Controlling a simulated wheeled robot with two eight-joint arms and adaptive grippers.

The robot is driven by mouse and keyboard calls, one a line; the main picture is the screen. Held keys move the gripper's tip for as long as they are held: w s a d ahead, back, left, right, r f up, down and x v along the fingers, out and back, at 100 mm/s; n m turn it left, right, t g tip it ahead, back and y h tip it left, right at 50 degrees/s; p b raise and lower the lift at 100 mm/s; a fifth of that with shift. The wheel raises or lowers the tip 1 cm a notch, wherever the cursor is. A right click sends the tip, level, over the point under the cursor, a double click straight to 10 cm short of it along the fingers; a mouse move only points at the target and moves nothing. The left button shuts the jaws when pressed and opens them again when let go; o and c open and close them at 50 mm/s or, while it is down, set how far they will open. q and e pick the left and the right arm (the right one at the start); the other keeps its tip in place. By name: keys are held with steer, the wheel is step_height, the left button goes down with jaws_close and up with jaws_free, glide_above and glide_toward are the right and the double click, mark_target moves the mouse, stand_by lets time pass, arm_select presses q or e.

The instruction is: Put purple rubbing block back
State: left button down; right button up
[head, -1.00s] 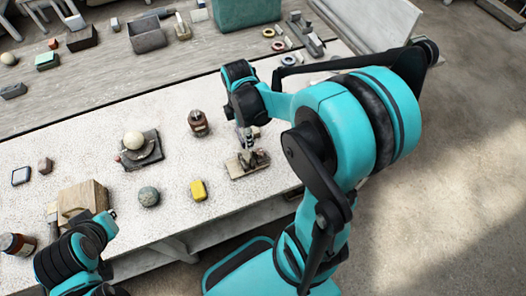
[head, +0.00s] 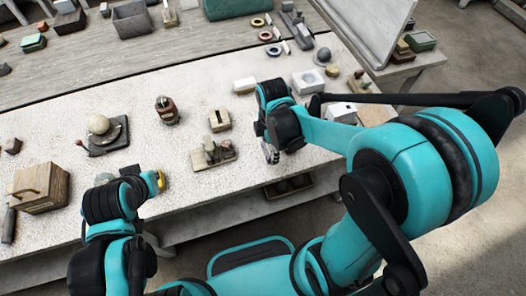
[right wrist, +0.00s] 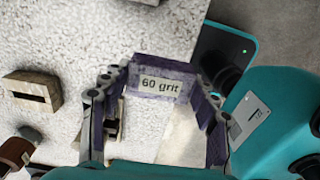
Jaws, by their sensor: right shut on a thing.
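The purple rubbing block (right wrist: 159,82), with a white "60 grit" label, is between the fingers of my right gripper (right wrist: 158,98) in the right wrist view. The gripper is shut on it, above the front edge of the pale bench. In the head view my right gripper (head: 270,152) points down near that edge; the block is hardly made out there. My left gripper (head: 137,172) is low over the bench beside a yellow block (head: 160,180); its fingers are hidden by the wrist.
A slotted wooden block (head: 219,119) and a wooden stand with small pieces (head: 213,155) lie left of my right gripper. A white block (head: 308,82) and a grey ball on a base (head: 322,56) stand behind it. A wooden box (head: 40,187) is at left.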

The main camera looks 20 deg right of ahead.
steer(key=b, duration=0.2)
glide_above(259, 154)
step_height(259, 154, down, 4)
steer(key=shift+w+r, duration=0.1)
step_height(259, 154, down, 4)
steer(key=shift+r+b, duration=0.1)
steer(key=shift+b, duration=0.55)
steer(key=shift+r, duration=0.1)
steer(key=shift+f, duration=0.25)
steer(key=o, duration=1.2)
steer(key=shift+o, duration=0.2)
steer(key=shift+r, duration=0.1)
